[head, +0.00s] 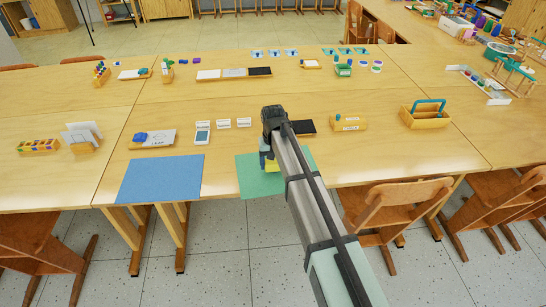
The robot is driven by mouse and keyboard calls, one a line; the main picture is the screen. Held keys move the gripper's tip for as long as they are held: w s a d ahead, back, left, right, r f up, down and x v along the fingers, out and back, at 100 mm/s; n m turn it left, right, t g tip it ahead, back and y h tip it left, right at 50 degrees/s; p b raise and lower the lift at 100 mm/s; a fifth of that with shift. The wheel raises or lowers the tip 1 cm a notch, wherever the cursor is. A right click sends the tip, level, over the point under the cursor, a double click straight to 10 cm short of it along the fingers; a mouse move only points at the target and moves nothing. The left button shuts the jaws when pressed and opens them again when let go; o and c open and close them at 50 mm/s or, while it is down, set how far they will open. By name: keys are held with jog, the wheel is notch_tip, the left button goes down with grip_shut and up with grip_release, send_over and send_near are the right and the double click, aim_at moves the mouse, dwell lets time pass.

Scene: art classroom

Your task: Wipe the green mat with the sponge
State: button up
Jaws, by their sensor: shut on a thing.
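The green mat (251,182) lies on the table near its front edge, partly covered by my arm. My gripper (268,165) is over the mat, with its fingers pointing down. It is shut on a yellow sponge (271,168), of which only a small part shows beside the fingers. The sponge is low at the mat; I cannot tell whether it touches it. My arm hides the middle and right part of the mat.
A blue mat (160,179) lies to the left. Behind are a tablet (202,133), a black slab (304,128), a wooden box (348,123) and a blue-handled wooden caddy (425,116). Chairs (400,205) stand at the front right. Bare table lies between the two mats.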

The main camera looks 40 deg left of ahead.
jog(key=shift+f, duration=0.7)
jog(key=shift+w+d, duration=0.2)
jog(key=shift+w, duration=0.05)
jog(key=shift+c, duration=0.5)
jog(key=shift+w+d+f, duration=0.15)
jog(key=shift+w+d, duration=0.6)
jog(key=shift+w, duration=0.15)
jog(key=shift+w+d, duration=0.7)
jog(key=shift+w, duration=0.2)
jog(key=shift+w+d, duration=0.7)
jog(key=shift+w, duration=0.15)
jog(key=shift+s+a, duration=1.15)
jog(key=shift+s, duration=0.25)
jog(key=shift+s+a, duration=1.1)
jog(key=shift+s, duration=0.25)
jog(key=shift+s+a, duration=0.1)
jog(key=shift+a, duration=0.2)
jog(key=shift+w, duration=0.6)
jog(key=shift+w+d, duration=1.1)
jog(key=shift+w, duration=0.25)
jog(key=shift+w+d, duration=1.1)
jog(key=shift+w, duration=0.2)
jog(key=shift+s+a, duration=1.2)
jog(key=shift+s, duration=0.25)
jog(key=shift+s+a, duration=1.15)
jog(key=shift+s, duration=0.25)
jog(key=shift+s+a+r, duration=0.15)
jog(key=shift+r, duration=3.95)
